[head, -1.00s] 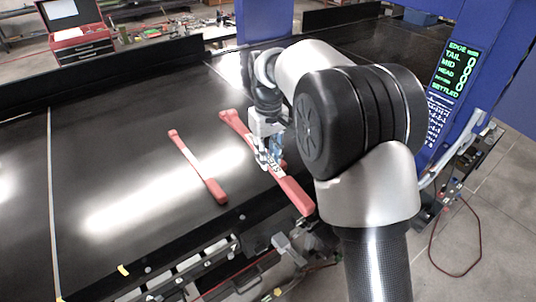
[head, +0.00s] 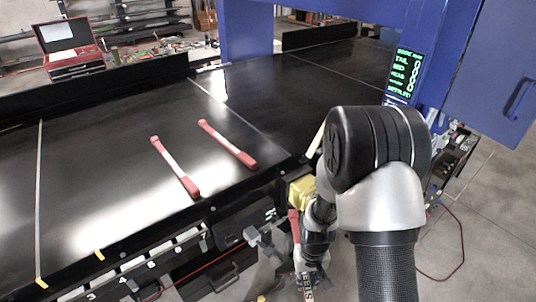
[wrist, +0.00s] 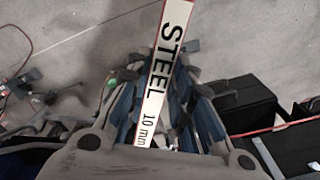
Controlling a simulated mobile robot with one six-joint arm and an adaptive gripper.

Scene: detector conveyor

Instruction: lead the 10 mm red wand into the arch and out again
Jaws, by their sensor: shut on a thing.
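The wand, with a white label reading STEEL 10 mm (wrist: 170,50), is gripped between the blue-padded fingers of my gripper (wrist: 160,100) in the wrist view. In the head view, my gripper (head: 308,262) hangs low off the belt's near edge, partly hidden by my arm. A red end of the held wand (head: 293,225) and part of its label show there. The arch (head: 245,32) is a blue frame over the black conveyor belt (head: 90,190), with a lit green-text display (head: 404,70) on its right post.
Two other red wands with white middles, a left one (head: 174,164) and a right one (head: 228,144), lie on the belt. A yellow block (head: 301,191) sits at the belt's near edge, close to my arm. A red toolbox (head: 72,68) stands behind the belt.

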